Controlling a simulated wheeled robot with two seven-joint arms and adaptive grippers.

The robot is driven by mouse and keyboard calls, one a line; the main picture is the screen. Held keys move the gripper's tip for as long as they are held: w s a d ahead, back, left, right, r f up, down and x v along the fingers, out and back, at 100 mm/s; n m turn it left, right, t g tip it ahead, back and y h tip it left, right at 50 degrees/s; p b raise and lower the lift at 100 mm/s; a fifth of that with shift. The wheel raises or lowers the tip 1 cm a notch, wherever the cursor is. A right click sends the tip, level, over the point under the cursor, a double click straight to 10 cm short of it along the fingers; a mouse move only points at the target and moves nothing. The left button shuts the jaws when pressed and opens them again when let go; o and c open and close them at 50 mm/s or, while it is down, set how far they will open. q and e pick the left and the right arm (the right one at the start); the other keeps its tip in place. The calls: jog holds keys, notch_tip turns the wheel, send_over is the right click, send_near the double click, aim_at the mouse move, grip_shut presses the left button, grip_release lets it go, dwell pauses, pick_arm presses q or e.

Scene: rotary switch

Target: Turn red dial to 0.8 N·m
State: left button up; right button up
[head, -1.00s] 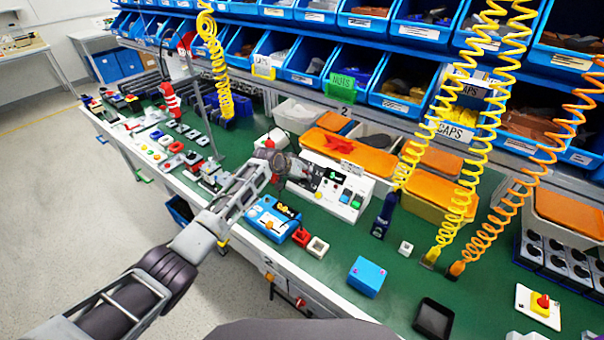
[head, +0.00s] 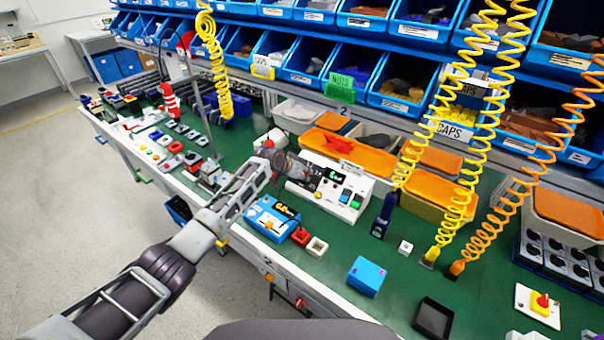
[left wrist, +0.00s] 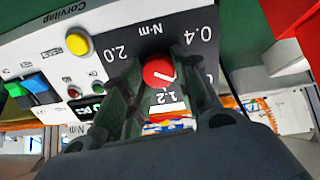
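The red dial (left wrist: 158,73) sits on the black scale of a white control panel (left wrist: 60,52), which appears upside down in the left wrist view. Its white pointer mark slants toward lower right. Around it I read 2.0, 0.4 and 1.2; no 0.8 label is readable, and a finger covers part of the scale. My left gripper (left wrist: 160,68) has one finger on each side of the dial. The fingers look open with narrow gaps; firm contact is not visible. In the head view my left gripper (head: 290,167) reaches the panel's left end (head: 338,193) and hides the dial. My right gripper is not in view.
The panel has a yellow button (left wrist: 78,44) and green and blue switches (left wrist: 28,88). A blue box with a yellow-black label (head: 272,218) lies in front. Coiled yellow hoses (head: 470,130) hang at right. Green bench top (head: 325,275) is clear around the blue cube (head: 366,277).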

pick_arm(q)
jog(key=o, duration=0.4)
jog(key=shift+s+f, duration=0.2)
jog(key=shift+f, duration=0.15)
jog(key=shift+o, duration=0.3)
jog(key=shift+w, duration=0.15)
jog(key=shift+r, duration=0.1)
jog(key=shift+r, duration=0.25)
jog(key=v, duration=1.1)
jog(key=shift+s+a, duration=0.15)
jog(key=shift+s, duration=0.1)
